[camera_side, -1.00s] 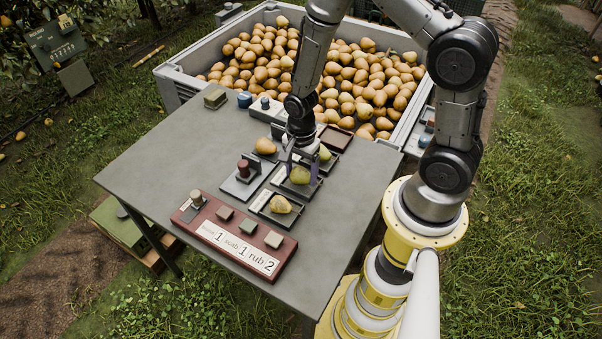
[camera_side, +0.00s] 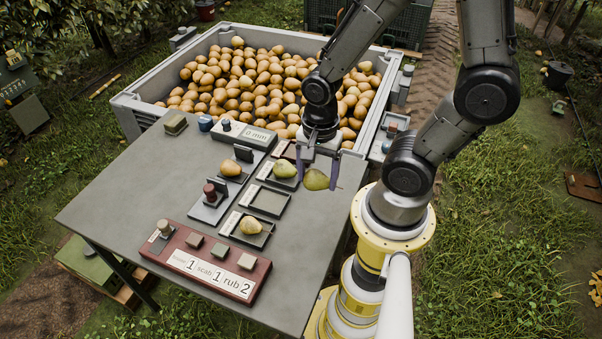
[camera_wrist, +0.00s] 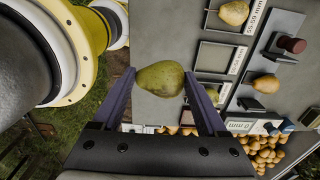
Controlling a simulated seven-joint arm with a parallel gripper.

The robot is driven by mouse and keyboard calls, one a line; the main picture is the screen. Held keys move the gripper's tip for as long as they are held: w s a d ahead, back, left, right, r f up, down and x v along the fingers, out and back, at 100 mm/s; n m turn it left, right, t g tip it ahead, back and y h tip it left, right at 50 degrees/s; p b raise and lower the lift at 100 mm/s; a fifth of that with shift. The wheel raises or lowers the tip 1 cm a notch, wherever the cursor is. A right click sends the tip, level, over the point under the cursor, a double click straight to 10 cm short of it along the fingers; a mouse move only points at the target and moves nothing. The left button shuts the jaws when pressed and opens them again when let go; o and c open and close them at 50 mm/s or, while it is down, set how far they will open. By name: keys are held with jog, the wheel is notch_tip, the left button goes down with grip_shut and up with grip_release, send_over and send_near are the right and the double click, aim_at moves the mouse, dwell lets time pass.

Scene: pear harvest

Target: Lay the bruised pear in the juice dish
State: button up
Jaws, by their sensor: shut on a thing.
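My gripper (camera_side: 320,176) is shut on a green pear (camera_side: 317,180) with brownish patches, held above the table's right edge. In the wrist view the pear (camera_wrist: 160,78) sits between both fingers (camera_wrist: 159,84), clear of the trays. I cannot tell for certain that its marks are bruises. A dark reddish-brown dish (camera_side: 284,150), possibly the juice dish, lies at the back right of the table, behind my gripper and partly hidden by it. The middle tray (camera_side: 266,203) is empty. Another green pear (camera_side: 285,169) lies in the tray behind it, and a yellowish pear (camera_side: 250,225) in the front tray.
An orange pear (camera_side: 232,169) rests by a small stand on the grey table (camera_side: 130,190). A stamp (camera_side: 211,193) stands beside the trays. A red tally board (camera_side: 205,262) with buttons lies in front. A large bin (camera_side: 130,112) of pears stands behind.

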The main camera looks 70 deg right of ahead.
jog(key=shift+s+r+n, duration=0.15)
jog(key=shift+s+n, duration=0.15)
jog(key=shift+s, duration=0.05)
jog(key=shift+w+r+n, duration=0.1)
jog(key=shift+w+n, duration=0.1)
jog(key=shift+n, duration=0.2)
jog(key=w+d+n, duration=0.1)
jog(key=w+d, duration=0.2)
jog(key=d, duration=0.2)
jog(key=m, duration=0.2)
send_near(294, 152)
jog(key=s, duration=0.2)
jog(key=s+a, duration=0.1)
jog(key=shift+s+f, duration=0.25)
jog(key=shift+f, duration=0.15)
jog(key=shift+w+d+f, duration=0.25)
jog(key=shift+w+f, duration=0.15)
jog(key=shift+f, duration=1.65)
jog(key=shift+f, duration=0.15)
